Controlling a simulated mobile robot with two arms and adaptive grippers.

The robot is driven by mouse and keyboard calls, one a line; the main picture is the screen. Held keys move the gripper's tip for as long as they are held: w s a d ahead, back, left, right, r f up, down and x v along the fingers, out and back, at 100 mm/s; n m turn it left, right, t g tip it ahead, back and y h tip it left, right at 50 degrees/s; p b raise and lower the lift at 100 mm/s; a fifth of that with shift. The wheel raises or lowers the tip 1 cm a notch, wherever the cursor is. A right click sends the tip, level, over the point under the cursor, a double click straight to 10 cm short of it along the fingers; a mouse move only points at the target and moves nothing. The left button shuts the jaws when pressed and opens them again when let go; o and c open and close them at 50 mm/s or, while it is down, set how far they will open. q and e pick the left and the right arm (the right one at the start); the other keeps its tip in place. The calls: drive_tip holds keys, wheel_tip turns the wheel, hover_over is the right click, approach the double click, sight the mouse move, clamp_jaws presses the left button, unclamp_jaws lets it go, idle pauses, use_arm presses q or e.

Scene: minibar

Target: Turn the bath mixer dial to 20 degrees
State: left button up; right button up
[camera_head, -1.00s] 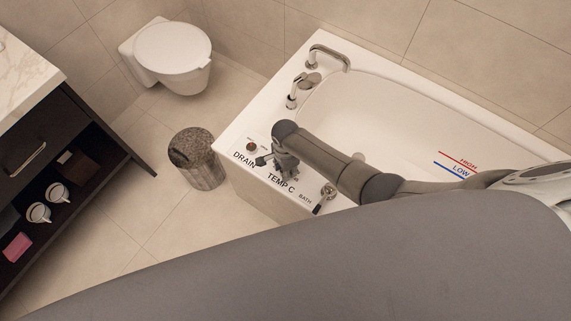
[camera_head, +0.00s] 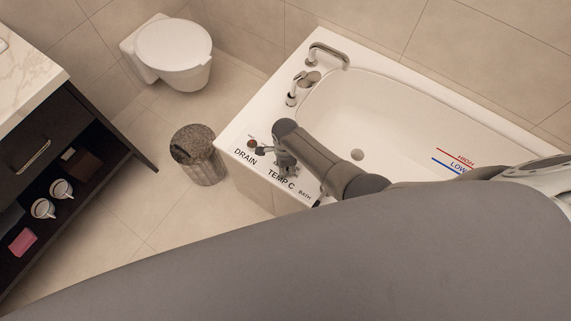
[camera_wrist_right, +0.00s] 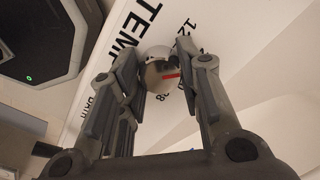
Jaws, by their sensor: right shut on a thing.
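The bath mixer dial (camera_wrist_right: 158,75) is a round chrome knob with a red mark in the right wrist view. The mark points right, toward the printed numbers around the dial; its exact reading cannot be told. My right gripper (camera_wrist_right: 160,70) is shut on the dial, one finger on each side. In the head view my right gripper (camera_head: 281,160) is over the bath's near-left rim by the "TEMP C" label (camera_head: 281,180) and hides the dial. My left gripper is not in view.
The white bathtub (camera_head: 400,106) has a grab handle (camera_head: 328,52) and tap (camera_head: 297,88) on its far-left rim. A drain knob (camera_head: 252,144) is near my gripper. A bin (camera_head: 203,163), a toilet (camera_head: 174,55) and a dark cabinet (camera_head: 90,132) stand left.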

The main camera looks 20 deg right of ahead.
drive_tip(key=shift+s, duration=0.1)
drive_tip(key=o, duration=1.1)
drive_tip(key=shift+c, duration=0.2)
wheel_tip(320, 180, up, 12)
idle(0.4)
